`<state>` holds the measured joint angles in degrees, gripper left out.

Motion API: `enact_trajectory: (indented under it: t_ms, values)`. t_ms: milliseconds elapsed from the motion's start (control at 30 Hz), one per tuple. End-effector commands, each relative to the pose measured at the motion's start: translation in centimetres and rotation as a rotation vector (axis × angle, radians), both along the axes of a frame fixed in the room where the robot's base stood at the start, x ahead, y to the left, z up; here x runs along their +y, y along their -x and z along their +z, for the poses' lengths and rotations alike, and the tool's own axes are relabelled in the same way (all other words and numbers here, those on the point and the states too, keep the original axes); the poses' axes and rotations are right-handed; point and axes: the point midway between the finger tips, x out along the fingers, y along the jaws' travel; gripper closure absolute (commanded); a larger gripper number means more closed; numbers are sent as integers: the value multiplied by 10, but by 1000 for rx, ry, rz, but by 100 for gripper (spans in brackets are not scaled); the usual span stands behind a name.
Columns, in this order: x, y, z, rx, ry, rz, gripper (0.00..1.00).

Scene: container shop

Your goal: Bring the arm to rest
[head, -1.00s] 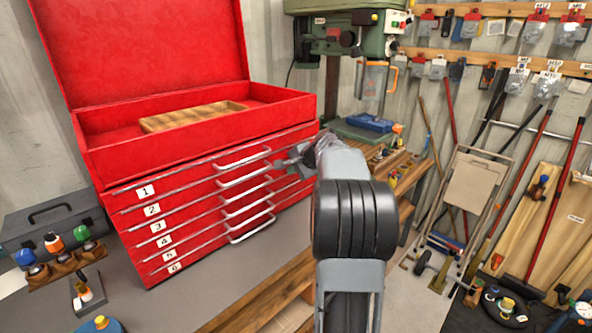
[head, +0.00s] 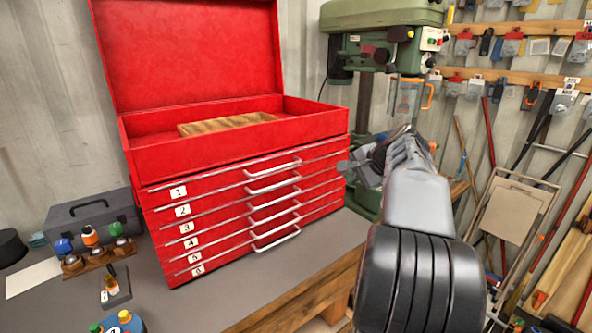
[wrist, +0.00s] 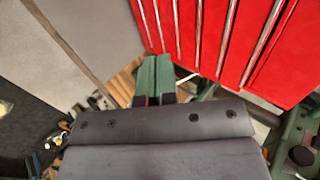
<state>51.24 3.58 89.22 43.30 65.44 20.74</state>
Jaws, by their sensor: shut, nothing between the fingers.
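My arm rises from the lower right of the head view, and my gripper (head: 350,168) is at its far end, just right of the red tool chest (head: 240,149). The fingers are shut with nothing between them. Whether they touch the chest's side cannot be told. In the wrist view the fingers show at the centre, beyond the dark grey gripper body (wrist: 155,125), with the red drawer fronts (wrist: 200,35) ahead and to the right. The chest's lid is up, and its numbered drawers look shut.
A wooden tray (head: 225,124) lies in the chest's top. A green drill press (head: 380,35) stands behind my gripper. A grey toolbox (head: 92,216) and a small rack of bottles (head: 98,258) are on the bench (head: 225,292) at left.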

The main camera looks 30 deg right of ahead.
Motion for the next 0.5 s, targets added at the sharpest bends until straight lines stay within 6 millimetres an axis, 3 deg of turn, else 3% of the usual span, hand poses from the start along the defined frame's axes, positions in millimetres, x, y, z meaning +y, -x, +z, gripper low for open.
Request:
enact_trajectory:
  t_ms: [267, 400, 467, 500]
  values:
    - [-4, 3, -3, 11, 54, 20, 100]
    - [-4, 23, -50, 136, 134, 68, 100]
    - [16, 32, -72, 209, 194, 142, 100]
    - [35, 37, -86, 258, 240, 209, 100]
